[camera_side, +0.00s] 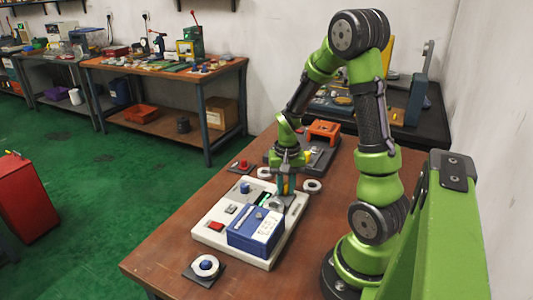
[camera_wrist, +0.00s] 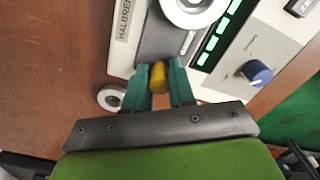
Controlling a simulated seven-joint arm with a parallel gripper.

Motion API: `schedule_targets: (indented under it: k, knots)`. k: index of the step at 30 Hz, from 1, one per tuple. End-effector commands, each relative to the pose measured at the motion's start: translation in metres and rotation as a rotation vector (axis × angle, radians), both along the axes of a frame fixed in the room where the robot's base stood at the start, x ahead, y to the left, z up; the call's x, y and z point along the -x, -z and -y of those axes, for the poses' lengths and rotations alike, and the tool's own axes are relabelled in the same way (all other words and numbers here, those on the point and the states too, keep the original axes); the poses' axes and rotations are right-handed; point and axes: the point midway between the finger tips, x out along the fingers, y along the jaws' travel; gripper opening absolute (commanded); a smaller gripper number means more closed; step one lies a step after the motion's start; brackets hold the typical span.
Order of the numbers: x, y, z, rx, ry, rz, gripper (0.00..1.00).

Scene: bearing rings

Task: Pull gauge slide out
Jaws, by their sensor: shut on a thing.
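The gauge (camera_side: 220,207) is a low white instrument on the wooden table, with a blue box on top. The wrist view shows its white panel (camera_wrist: 212,75), green-lit display and blue dial. The grey slide (camera_wrist: 153,48) sticks out along the panel, with a pale ring (camera_wrist: 190,8) at the top picture edge. A yellow knob (camera_wrist: 158,76) is at the slide's near end. My gripper (camera_wrist: 158,80) is shut on the yellow knob, with one teal finger on each side. In the side view my gripper (camera_side: 284,186) is at the gauge's far end, and its fingers partly hide the slide.
A loose pale ring (camera_side: 311,187) lies beside the gauge, close to my gripper. Another ring (camera_side: 205,266) sits on a dark pad in front. A red-knobbed pad (camera_side: 242,167) and an orange fixture (camera_side: 323,131) stand behind.

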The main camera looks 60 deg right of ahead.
Motion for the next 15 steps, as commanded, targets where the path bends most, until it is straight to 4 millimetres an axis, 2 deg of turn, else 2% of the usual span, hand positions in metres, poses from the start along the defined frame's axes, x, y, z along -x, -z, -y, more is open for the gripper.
schedule_targets:
  k: [9,15]
  knots:
    - [-0.001,-0.001,0.021,0.003,0.002,0.003,0.02]
    - [-0.001,-0.001,0.028,0.003,0.000,0.003,0.03]
